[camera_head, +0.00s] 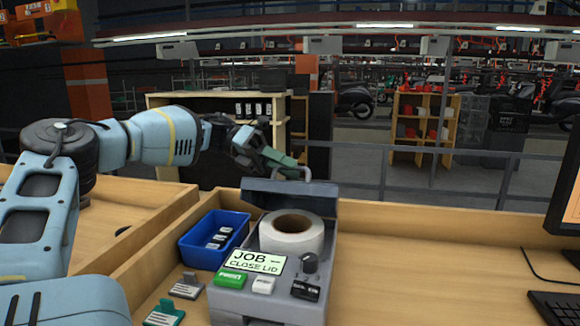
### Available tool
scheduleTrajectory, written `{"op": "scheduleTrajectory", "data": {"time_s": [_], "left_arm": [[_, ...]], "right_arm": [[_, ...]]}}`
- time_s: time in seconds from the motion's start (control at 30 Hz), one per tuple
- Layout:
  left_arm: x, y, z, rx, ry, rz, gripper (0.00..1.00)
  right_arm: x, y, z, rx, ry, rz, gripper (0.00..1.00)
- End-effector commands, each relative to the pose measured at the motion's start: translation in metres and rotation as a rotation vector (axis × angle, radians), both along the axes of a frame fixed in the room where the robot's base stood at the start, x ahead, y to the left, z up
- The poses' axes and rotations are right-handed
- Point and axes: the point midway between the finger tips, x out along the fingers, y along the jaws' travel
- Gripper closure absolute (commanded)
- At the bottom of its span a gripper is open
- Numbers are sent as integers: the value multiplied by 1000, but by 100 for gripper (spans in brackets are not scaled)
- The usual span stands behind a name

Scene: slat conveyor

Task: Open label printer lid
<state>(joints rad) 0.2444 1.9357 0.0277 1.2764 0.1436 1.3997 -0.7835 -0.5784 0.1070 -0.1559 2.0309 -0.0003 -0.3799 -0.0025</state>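The grey label printer (226,300) stands on the wooden bench with its lid (322,208) raised at the back. A curved handle (308,174) sits on the lid's top edge. A white label roll (292,234) is exposed in the printer. The display (255,262) reads "JOB – CLOSE LID". My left gripper (283,160) is beside the handle at the lid's upper edge. Whether it touches the handle, and whether its fingers are open or shut, I cannot tell. My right gripper is not in view.
A blue bin (190,250) with dark items stands left of the printer. Small clips (186,288) lie in front of it. A monitor (567,200) and keyboard (555,306) are at the right. A raised wooden edge runs behind.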

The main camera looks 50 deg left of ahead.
Motion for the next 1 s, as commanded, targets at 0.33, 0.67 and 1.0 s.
{"op": "scheduleTrajectory", "data": {"time_s": [0.33, 0.67, 1.0], "left_arm": [[5, -13, -5, 1, 1, 0, 68], [5, -12, -4, 1, 1, 0, 96], [5, -12, -5, 0, 2, 0, 100]], "right_arm": [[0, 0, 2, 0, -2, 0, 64], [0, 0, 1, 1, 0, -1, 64], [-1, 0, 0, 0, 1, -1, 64]]}}
